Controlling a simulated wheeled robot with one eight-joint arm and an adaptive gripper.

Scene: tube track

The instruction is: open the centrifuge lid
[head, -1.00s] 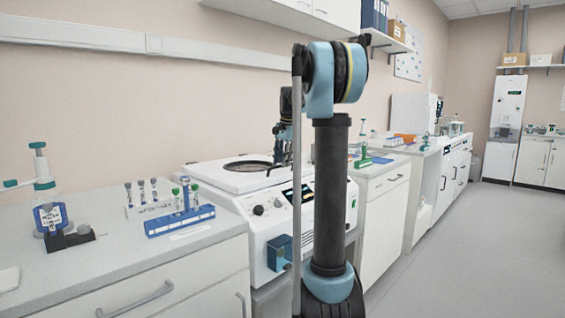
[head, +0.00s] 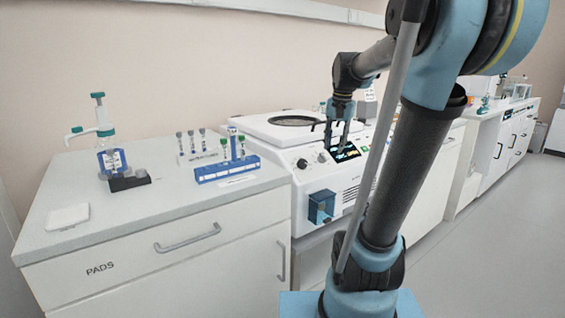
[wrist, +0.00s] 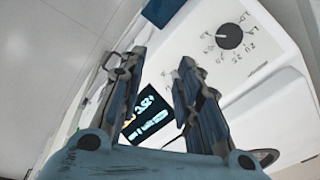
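The white centrifuge (head: 325,185) stands between the benches, with knobs and a lit display (head: 345,153) on its sloped front. Its white lid (head: 262,125) looks flat and shut on top, with a dark round window. My gripper (head: 338,150) points down at the front of the centrifuge, close to the display. In the wrist view its two fingers (wrist: 165,95) are apart with nothing between them. The display (wrist: 147,115) shows behind the fingers, and a dial (wrist: 229,37) is at the upper right. Contact with the centrifuge cannot be told.
A blue tube rack (head: 225,170) with several capped tubes stands on the left bench (head: 130,205), beside a second small rack (head: 195,155). A dispenser bottle (head: 112,158) is further left. Free floor (head: 490,235) lies to the right.

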